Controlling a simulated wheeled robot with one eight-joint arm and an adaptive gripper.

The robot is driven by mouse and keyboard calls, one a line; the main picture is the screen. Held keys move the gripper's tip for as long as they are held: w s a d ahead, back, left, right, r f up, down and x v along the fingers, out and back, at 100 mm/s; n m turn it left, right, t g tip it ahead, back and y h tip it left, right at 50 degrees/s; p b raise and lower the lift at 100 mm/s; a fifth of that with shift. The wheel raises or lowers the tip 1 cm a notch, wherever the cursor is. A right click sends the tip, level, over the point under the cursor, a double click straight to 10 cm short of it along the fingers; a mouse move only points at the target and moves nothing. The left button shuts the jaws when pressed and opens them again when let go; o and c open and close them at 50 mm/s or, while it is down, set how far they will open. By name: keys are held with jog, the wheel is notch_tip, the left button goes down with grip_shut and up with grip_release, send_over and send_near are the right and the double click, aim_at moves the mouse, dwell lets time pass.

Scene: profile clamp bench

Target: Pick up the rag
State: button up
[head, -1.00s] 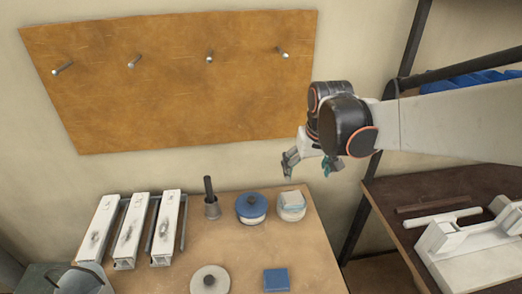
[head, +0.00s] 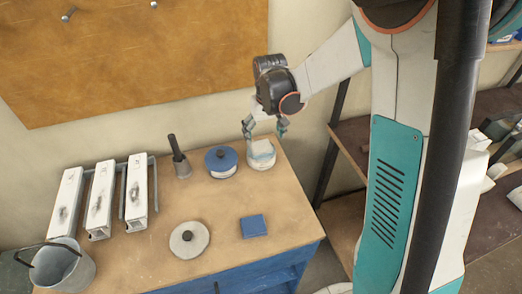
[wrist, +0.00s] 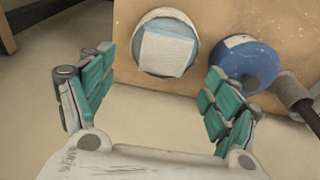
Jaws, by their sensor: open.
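A pale, squarish folded cloth, which looks like the rag (wrist: 165,52), lies on the light-blue top of a round white container (wrist: 137,42). The container also shows in the head view (head: 261,163) at the back right of the bench, with the cloth partly covering its top. My gripper (head: 264,129) is open and empty, just above and behind this container. In the wrist view its teal-padded fingers (wrist: 158,72) are spread wide, with the cloth ahead of the gap between them. No contact with the cloth shows.
A round grey lid (head: 189,240) and a blue square pad (head: 254,227) lie in front. White profiles (head: 101,198) and a bucket (head: 62,268) are at left. A wall is behind.

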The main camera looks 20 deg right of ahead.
aim_at(261, 145)
jog(key=shift+w+a+f+b, duration=0.15)
jog(key=shift+f+b, duration=0.2)
jog(key=shift+f, duration=0.6)
jog(key=shift+w+a+f+b, duration=0.1)
jog(key=shift+w+f+b, duration=0.2)
jog(key=shift+f, duration=0.65)
jog(key=shift+w+a+f+b, duration=0.1)
jog(key=shift+f+b, duration=0.3)
jog(key=shift+f, duration=0.55)
jog(key=shift+s, duration=0.1)
jog(key=c, duration=1.2)
jog(key=shift+r, duration=0.15)
notch_tip(261, 145, up, 20)
jog(key=p, duration=0.5)
jog(key=o, duration=0.3)
jog(key=shift+c, duration=0.6)
